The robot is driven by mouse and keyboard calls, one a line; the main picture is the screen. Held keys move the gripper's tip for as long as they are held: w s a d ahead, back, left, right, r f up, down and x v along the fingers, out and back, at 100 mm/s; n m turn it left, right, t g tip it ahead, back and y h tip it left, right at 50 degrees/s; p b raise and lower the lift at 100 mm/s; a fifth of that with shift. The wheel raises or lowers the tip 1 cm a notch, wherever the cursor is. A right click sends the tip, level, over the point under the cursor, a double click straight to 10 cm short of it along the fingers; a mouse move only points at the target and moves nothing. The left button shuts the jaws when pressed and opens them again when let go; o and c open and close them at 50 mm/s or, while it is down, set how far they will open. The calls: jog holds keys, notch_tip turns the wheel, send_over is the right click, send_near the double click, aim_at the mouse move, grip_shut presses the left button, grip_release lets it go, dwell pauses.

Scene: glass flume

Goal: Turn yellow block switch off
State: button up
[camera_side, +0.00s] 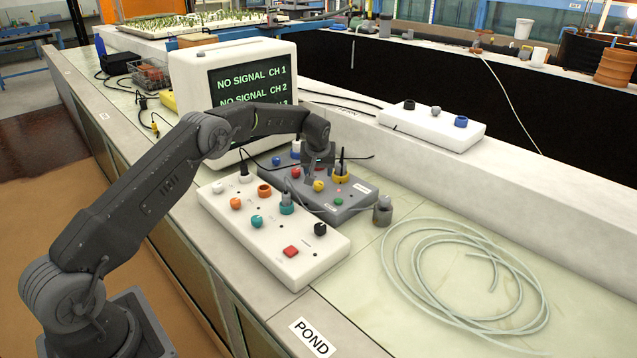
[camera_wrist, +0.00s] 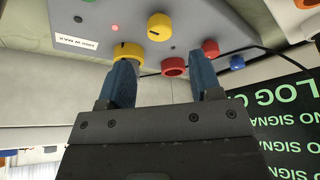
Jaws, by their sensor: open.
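The yellow knob (camera_side: 318,186) is on top of a grey block (camera_side: 350,205) on the bench. In the wrist view the yellow knob (camera_wrist: 160,26) has a dark mark on its face. A yellow ring socket (camera_wrist: 128,50) is beside it, partly behind one finger; in the side view a black plug stands in this socket (camera_side: 341,179). My gripper (camera_side: 319,166) is over the grey block, pointing down, just behind the yellow knob. Its two blue fingers (camera_wrist: 160,82) are apart with nothing between them. I cannot tell whether a finger touches the block.
A red knob (camera_wrist: 210,48) and a red ring socket (camera_wrist: 174,66) are near the fingers. A white control box (camera_side: 275,225) stands in front, a monitor (camera_side: 240,85) behind. A coiled hose (camera_side: 465,275) lies at right. Another white box (camera_side: 432,124) sits on the ledge.

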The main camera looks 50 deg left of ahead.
aim_at(319, 183)
jog(key=x, duration=0.6)
jog(key=shift+w+a+f, duration=0.1)
jog(key=shift+a+f, duration=0.05)
jog(key=shift+f, duration=0.25)
jog(key=c, duration=0.9)
jog(key=shift+w+n+g+y, duration=0.15)
jog(key=shift+n+g+y, duration=0.15)
jog(key=shift+n, duration=0.9)
jog(key=shift+c, duration=0.2)
jog(key=shift+n, duration=0.3)
jog(key=o, duration=0.9)
jog(key=shift+o, duration=0.2)
jog(key=shift+m, duration=0.4)
